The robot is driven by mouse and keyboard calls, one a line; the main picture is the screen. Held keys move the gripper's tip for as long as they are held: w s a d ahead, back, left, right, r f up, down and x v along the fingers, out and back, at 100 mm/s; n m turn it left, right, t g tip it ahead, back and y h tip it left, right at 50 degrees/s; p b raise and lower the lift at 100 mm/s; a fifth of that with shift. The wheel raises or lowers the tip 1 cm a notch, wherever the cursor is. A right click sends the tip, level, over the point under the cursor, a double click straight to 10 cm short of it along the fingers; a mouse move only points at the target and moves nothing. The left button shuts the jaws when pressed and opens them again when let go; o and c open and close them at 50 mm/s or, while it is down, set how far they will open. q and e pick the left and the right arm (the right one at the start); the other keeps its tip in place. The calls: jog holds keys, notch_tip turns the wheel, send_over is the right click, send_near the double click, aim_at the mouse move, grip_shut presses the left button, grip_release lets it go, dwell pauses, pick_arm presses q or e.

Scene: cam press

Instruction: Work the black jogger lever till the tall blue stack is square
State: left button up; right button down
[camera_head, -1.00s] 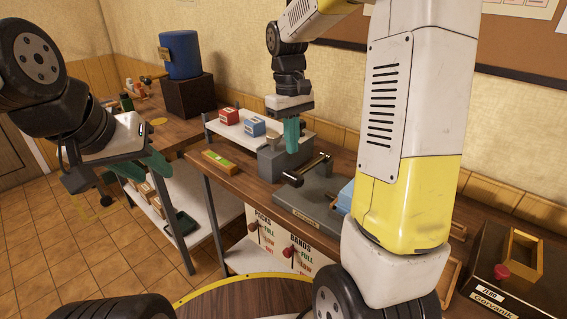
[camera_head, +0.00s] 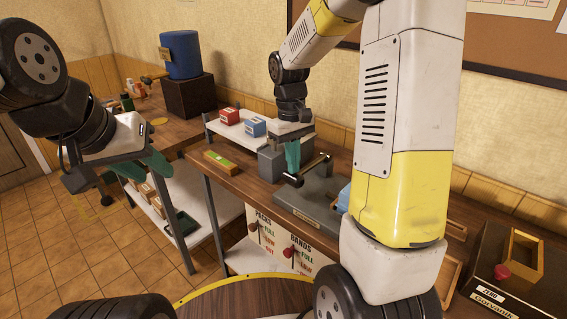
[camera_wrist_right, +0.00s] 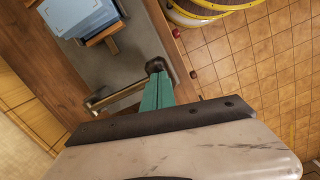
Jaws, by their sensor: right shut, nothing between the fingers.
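The tall blue stack (camera_head: 344,197) is mostly hidden behind my right arm in the head view. In the right wrist view its pale blue top (camera_wrist_right: 84,12) shows at the upper left, beside a wooden edge. The jogger lever is a metal rod with a black knob (camera_head: 295,180) standing over the grey base (camera_head: 310,207). The knob also shows in the right wrist view (camera_wrist_right: 156,65). My right gripper (camera_head: 292,168), with green fingers, is shut and empty, its tips close by the knob; I cannot tell whether they touch. My left gripper (camera_head: 140,170) hangs at the left, far from the lever.
A raised white shelf (camera_head: 225,130) behind the press carries a red box (camera_head: 229,116) and a blue box (camera_head: 252,127). A green-topped tray (camera_head: 220,160) lies left of the press. At right is a dark box with a red knob (camera_head: 502,271) and a wooden frame (camera_head: 523,255).

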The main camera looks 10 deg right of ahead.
notch_tip(320, 180, down, 4)
jog(key=shift+f, duration=0.1)
jog(key=shift+w+a+r, duration=0.25)
jog(key=shift+w+a, duration=0.05)
jog(key=shift+w, duration=0.4)
jog(key=shift+w+a+r, duration=0.25)
jog(key=shift+w+a, duration=0.05)
jog(key=shift+w, duration=0.4)
jog(key=shift+r, duration=0.15)
notch_tip(320, 180, up, 8)
jog(key=shift+w+a+f, duration=0.2)
jog(key=shift+w, duration=0.15)
